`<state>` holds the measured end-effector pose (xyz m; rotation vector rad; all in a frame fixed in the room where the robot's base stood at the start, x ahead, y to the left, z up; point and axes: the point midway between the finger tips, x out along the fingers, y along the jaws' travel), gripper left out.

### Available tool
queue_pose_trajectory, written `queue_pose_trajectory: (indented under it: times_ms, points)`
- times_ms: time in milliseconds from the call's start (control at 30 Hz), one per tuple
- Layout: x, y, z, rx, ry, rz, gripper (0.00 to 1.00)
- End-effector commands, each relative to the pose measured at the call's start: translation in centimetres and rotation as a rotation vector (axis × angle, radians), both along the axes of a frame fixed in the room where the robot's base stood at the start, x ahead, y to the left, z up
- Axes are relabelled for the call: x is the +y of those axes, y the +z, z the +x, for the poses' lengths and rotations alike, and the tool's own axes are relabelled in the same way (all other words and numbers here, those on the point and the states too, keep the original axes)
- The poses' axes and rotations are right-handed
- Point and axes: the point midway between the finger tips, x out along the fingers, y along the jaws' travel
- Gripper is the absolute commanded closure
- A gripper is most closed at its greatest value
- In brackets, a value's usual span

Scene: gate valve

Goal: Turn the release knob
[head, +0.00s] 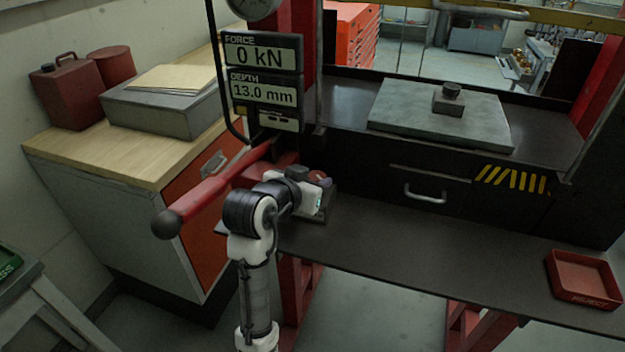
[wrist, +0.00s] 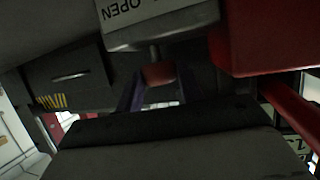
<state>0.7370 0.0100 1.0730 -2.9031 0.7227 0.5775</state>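The release knob, a small dull-red knob (wrist: 159,73) on a short stem, shows in the wrist view under a grey block marked OPEN (wrist: 150,17). My gripper (wrist: 158,92) points at it, with its two dark fingers spread apart, one to each side of the knob. I cannot tell whether either finger touches it. In the head view my gripper (head: 322,186) is at the left end of the black bench, beside the red press post. My own wrist hides most of the knob and its block there.
A red lever (head: 208,200) with a black ball end sticks out left of my arm. Force and depth displays (head: 262,70) hang above, reading 0 kN and 13.0 mm. A grey plate (head: 420,118) lies behind. A red REJECT tray (head: 582,280) sits right; the bench between is clear.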

Motion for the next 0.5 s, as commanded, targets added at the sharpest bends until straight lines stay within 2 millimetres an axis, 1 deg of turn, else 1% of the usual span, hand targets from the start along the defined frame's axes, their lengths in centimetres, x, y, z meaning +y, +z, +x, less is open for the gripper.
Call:
queue_pose_trajectory:
  times_ms: [33, 100, 300, 500]
  points:
    - [0.01, 0.02, -0.01, 0.000, 0.000, 0.000, 0.77]
    - [0.01, 0.02, -0.01, 0.000, 0.000, 0.000, 0.85]
    - [-0.07, 0.03, -0.05, 0.001, 0.015, -0.001, 0.85]
    - [-0.30, 0.05, -0.15, 0.000, 0.091, -0.001, 0.85]
